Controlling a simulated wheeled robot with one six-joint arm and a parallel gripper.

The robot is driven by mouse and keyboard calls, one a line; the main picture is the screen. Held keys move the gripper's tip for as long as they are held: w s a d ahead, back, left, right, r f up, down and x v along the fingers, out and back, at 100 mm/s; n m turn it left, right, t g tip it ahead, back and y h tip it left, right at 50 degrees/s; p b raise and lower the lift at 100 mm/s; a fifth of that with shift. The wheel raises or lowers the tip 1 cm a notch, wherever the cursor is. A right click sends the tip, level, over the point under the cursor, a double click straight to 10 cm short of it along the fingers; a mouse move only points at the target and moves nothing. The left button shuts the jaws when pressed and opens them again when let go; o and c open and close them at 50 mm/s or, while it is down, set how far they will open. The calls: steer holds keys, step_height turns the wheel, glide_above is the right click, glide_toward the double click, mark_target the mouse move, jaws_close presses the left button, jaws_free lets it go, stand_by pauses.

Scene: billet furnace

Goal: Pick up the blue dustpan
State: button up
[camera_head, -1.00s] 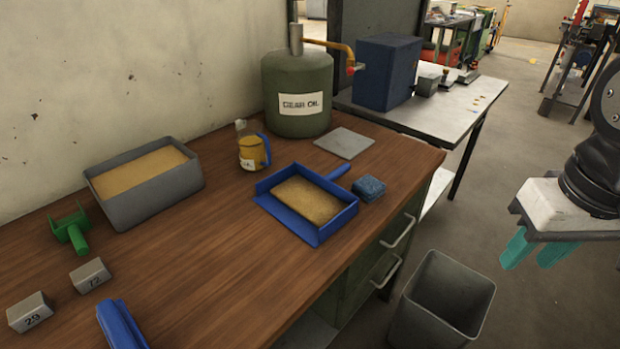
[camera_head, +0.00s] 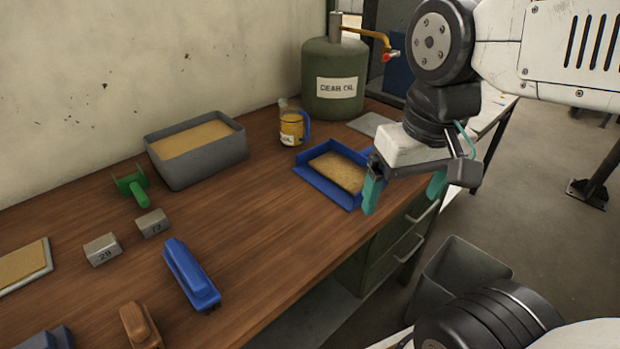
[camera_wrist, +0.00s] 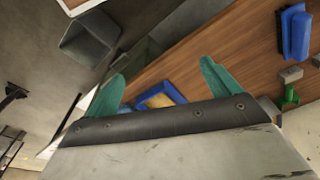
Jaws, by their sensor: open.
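The blue dustpan (camera_head: 317,179) lies on the wooden workbench and holds a layer of tan granules. Its right side and handle are hidden behind my gripper in the head view. In the wrist view the dustpan (camera_wrist: 178,93) shows partly, between the two fingers and beyond the gripper's dark edge. My gripper (camera_head: 405,192) is open and empty, with teal fingers spread apart. In the head view it appears at the right of the dustpan, over the bench's front edge. It also shows in the wrist view (camera_wrist: 162,80).
A glass oil jug (camera_head: 291,128) and a green gear oil tank (camera_head: 333,85) stand behind the dustpan. A grey bin of granules (camera_head: 193,174) is at the left. A blue brush-like object (camera_head: 190,273) lies nearer. A grey waste bin (camera_head: 440,290) stands below the bench edge.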

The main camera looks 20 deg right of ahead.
steer(key=shift+o, duration=0.6)
steer(key=w+d+r+m, duration=0.1)
steer(key=w+d+m, duration=0.1)
steer(key=w+m, duration=0.6)
steer(key=shift+w+r, duration=0.35)
steer(key=shift+w, duration=0.5)
steer(key=m+g, duration=0.1)
steer(key=m, duration=2.2)
glide_above(369, 148)
step_height(369, 148, down, 11)
steer(key=shift+s+a+f, duration=0.1)
steer(key=shift+f, duration=0.05)
steer(key=f, duration=0.7)
steer(key=shift+w+d+f, duration=0.1)
steer(key=shift+w+d, duration=0.1)
steer(key=shift+f, duration=0.5)
steer(key=c, duration=0.9)
